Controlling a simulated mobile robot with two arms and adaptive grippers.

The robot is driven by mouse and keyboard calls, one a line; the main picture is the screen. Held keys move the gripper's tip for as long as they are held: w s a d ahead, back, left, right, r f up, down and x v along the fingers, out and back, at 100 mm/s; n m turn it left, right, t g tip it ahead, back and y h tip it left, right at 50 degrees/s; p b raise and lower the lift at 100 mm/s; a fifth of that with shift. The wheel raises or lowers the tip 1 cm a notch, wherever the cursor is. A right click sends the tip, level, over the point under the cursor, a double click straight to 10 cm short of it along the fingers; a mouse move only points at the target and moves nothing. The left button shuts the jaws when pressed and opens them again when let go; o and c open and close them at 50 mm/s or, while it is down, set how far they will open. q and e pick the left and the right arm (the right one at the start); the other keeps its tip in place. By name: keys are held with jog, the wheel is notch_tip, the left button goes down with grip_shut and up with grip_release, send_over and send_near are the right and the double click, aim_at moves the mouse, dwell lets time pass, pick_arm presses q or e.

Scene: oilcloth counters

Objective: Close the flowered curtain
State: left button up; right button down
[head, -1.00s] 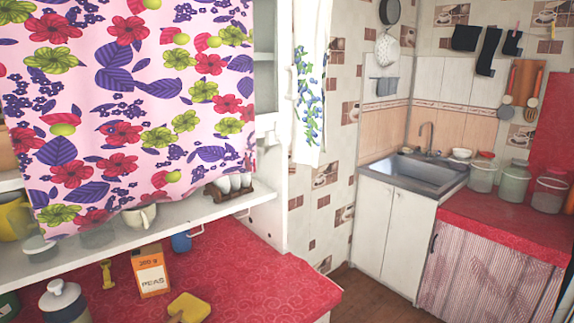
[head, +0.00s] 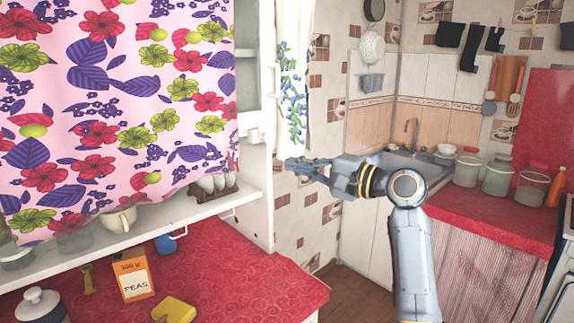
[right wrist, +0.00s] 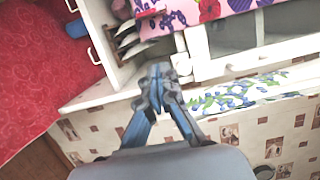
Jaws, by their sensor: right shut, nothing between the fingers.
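The flowered curtain (head: 125,100), pink with red, green and purple flowers, hangs over most of the white cupboard's front in the head view. Its right edge stops short of the cupboard's right side, leaving a strip of shelves uncovered. It also shows at the top of the right wrist view (right wrist: 216,8). My right gripper (head: 290,165) is shut and empty, to the right of the curtain and apart from it, near the cupboard's right side panel. Its fingers point up in the right wrist view (right wrist: 158,70). My left gripper is not in view.
A white cloth with blue flowers (head: 292,85) hangs beside the cupboard, just above my right gripper. Cups and plates stand on the shelf (head: 185,212) below the curtain. A peas box (head: 134,280) stands on the red counter (head: 235,265). A sink (head: 405,165) is behind my right arm.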

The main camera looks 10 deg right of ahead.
jog(key=w+a+p, duration=0.3)
jog(key=a+p, duration=0.1)
jog(key=a, duration=0.5)
jog(key=shift+a, duration=0.25)
jog(key=shift+f, duration=0.1)
